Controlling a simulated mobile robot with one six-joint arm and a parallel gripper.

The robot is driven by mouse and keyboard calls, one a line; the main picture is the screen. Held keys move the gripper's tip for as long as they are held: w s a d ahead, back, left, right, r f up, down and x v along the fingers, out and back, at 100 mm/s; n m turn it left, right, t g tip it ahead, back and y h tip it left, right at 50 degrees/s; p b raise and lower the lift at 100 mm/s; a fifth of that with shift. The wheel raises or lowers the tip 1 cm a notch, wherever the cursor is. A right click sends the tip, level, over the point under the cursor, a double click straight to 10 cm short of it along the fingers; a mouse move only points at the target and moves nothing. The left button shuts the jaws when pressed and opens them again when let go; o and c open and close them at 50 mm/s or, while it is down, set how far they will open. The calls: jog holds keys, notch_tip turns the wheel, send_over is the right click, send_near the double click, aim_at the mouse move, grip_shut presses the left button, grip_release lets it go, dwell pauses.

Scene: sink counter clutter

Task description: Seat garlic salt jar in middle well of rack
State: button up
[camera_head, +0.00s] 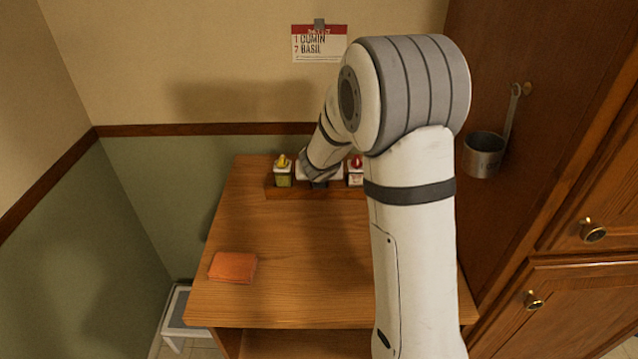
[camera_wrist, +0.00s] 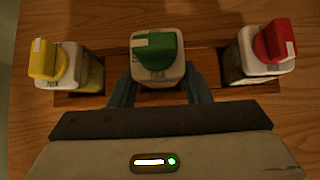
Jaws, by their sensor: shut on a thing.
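The garlic salt jar appears to be the white jar with a green cap (camera_wrist: 157,58) in the wrist view; its label is too small to read. My gripper (camera_wrist: 160,88) is shut on this jar, one finger on each side. The jar is at the middle of the wooden rack (camera_wrist: 112,66), between the other two jars. Whether its base rests on the well floor is hidden. In the head view my gripper (camera_head: 319,180) is at the rack (camera_head: 285,193), and my arm hides most of the middle jar.
A yellow-capped jar (camera_wrist: 62,67) stands in the rack's left well and a red-capped jar (camera_wrist: 262,55) in its right well. An orange cloth (camera_head: 232,267) lies on the wooden counter (camera_head: 290,285). A metal cup (camera_head: 484,154) hangs on the cabinet at right.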

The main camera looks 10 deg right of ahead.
jog(key=shift+f, duration=0.2)
jog(key=o, duration=1.1)
jog(key=shift+o, duration=0.2)
jog(key=p+v, duration=0.4)
jog(key=v, duration=0.7)
jog(key=s+d+r+m+g+h, duration=0.1)
jog(key=s+d+r+m, duration=0.3)
jog(key=s+m, duration=0.45)
jog(key=s+d+r+m+g+h, duration=0.1)
jog(key=s+d+r+m+h, duration=0.25)
jog(key=m, duration=0.75)
jog(key=s+a+m+g+y, duration=0.1)
jog(key=s+a+m+y, duration=0.2)
jog(key=s+m, duration=0.4)
jog(key=s+a+m+g+y, duration=0.2)
jog(key=s+m+y, duration=0.1)
jog(key=s+m, duration=0.4)
jog(key=shift+s+a+r, duration=0.3)
jog(key=shift+s+a, duration=0.1)
jog(key=shift+s, duration=0.5)
